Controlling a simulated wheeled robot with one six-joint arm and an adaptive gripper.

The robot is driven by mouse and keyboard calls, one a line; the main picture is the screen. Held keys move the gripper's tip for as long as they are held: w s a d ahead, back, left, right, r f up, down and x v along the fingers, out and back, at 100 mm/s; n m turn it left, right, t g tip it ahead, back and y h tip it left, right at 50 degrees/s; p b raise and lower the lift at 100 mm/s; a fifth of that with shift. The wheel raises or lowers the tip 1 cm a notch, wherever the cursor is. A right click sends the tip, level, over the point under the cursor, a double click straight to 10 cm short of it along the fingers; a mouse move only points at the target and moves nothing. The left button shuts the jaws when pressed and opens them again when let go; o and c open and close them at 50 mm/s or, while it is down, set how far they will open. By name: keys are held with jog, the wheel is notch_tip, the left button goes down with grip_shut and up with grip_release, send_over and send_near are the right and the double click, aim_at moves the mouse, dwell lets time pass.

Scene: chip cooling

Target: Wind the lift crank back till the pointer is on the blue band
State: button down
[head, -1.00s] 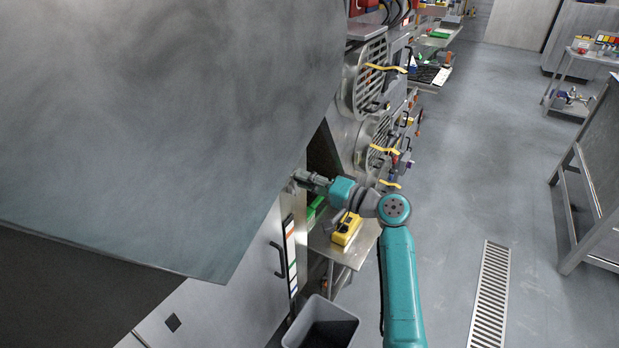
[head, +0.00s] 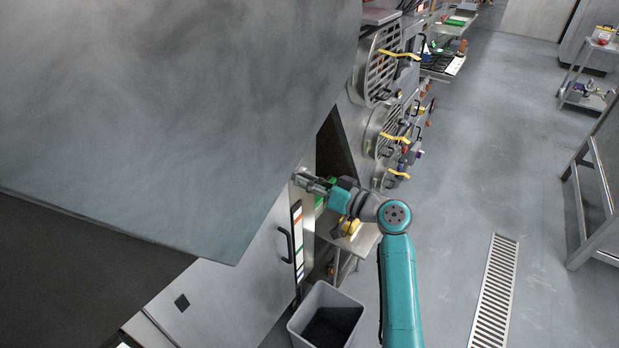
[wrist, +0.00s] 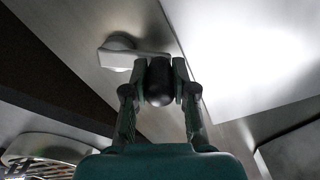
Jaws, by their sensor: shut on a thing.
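My gripper (wrist: 160,82) is shut on the black knob (wrist: 159,84) of the lift crank in the wrist view. In the head view my gripper (head: 303,180) is beside the cabinet edge, and the crank is too small to make out well. A narrow upright scale (head: 297,240) with coloured bands, blue among them low down, is below my gripper. I cannot make out the pointer or which band it is on.
A large grey sheet-metal hood (head: 190,110) fills the upper left of the head view. A grey bin (head: 353,305) stands below my arm. A steel shelf (head: 362,240) with a yellow item (head: 348,228) is behind my arm. The floor at right is clear around a drain grate (head: 493,285).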

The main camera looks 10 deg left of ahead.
jog(key=shift+s+f+n, duration=0.1)
jog(key=shift+f+n, duration=0.1)
jog(key=shift+n, duration=0.3)
jog(key=c, duration=0.9)
grip_release()
jog(key=v, duration=1.2)
jog(key=shift+s+f, duration=0.1)
